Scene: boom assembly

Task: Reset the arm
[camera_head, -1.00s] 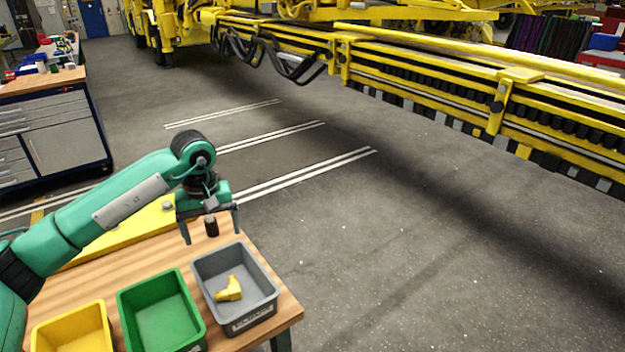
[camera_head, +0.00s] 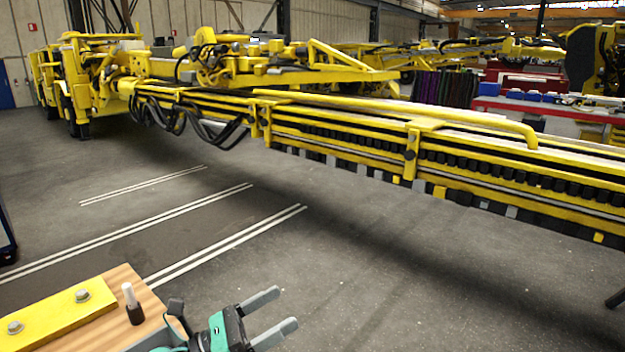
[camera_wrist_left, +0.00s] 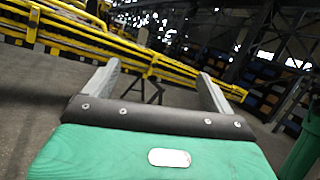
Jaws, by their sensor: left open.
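My left gripper (camera_head: 278,314) is at the bottom of the head view, just right of the wooden table's corner. Its two grey fingers are spread apart and point right, with nothing between them. In the left wrist view the gripper (camera_wrist_left: 160,85) also shows open and empty, with floor and yellow structure beyond its fingers. Most of my left arm is below the head view's edge. My right gripper is not in view.
A wooden table (camera_head: 128,280) holds a yellow plate with bolts (camera_head: 50,315) and a dark bottle-like item with a light top (camera_head: 132,304). A long yellow boom (camera_head: 340,135) crosses behind. Grey floor (camera_head: 350,265) between them is clear.

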